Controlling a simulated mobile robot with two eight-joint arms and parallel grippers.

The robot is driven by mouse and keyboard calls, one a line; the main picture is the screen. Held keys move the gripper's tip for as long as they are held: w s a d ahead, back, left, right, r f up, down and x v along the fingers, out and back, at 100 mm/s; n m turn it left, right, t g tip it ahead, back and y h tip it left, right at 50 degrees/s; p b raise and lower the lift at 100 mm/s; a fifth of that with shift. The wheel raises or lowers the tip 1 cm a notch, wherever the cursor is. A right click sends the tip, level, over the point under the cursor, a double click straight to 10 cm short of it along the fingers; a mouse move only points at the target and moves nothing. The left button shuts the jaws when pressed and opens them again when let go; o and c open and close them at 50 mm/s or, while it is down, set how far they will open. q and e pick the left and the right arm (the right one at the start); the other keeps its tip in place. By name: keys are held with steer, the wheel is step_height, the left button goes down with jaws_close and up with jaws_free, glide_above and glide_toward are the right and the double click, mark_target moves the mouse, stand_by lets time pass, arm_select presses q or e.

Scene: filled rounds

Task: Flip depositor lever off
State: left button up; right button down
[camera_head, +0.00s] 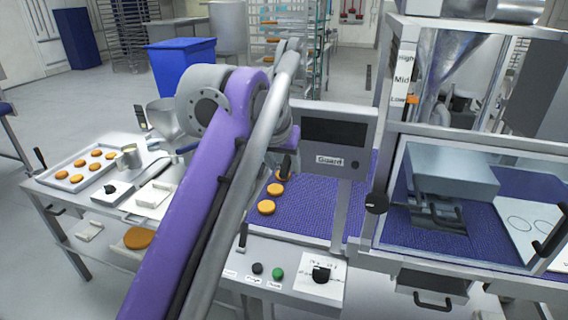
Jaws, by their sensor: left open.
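The depositor (452,170) is the metal machine at the right, with a hopper and a clear-fronted housing over the purple belt. I cannot tell which handle is the depositor lever. A black-handled lever (242,236) stands upright on the front panel, left of the buttons. Another black handle (551,238) slants at the far right edge. My left arm rises from the bottom and bends over in the middle. My left gripper (284,168) is mostly hidden behind this arm; a dark tip shows over the belt near the rounds, apart from both levers. My right gripper is not in view.
Orange rounds (266,207) lie on the purple belt (310,215). The guard panel (334,140) stands over it. A dark knob (376,203) is on the housing post. A dial (321,273) and buttons (278,274) sit in front. A tray of rounds (72,180) lies left.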

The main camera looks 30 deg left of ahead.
arm_select(q)
steer(key=p+v, duration=0.1)
steer(key=v, duration=0.9)
steer(key=shift+s+r+p, duration=0.2)
steer(key=shift+r+p, duration=0.15)
steer(key=s+d+f+m, duration=0.1)
steer(key=s+d+f, duration=0.2)
steer(key=f, duration=1)
steer(key=s+d+f+h, duration=0.1)
steer(key=s+d+f, duration=0.2)
steer(key=s+f, duration=0.4)
steer(key=s+d+f+m, duration=0.1)
steer(key=s+d+f, duration=0.2)
steer(key=f, duration=1.8)
steer(key=s, duration=0.2)
steer(key=shift+s+d+m+g, duration=0.2)
steer(key=shift+s+m+g, duration=0.05)
steer(key=shift+m+g, duration=0.05)
steer(key=shift+a+f, duration=0.1)
steer(key=shift+f, duration=0.05)
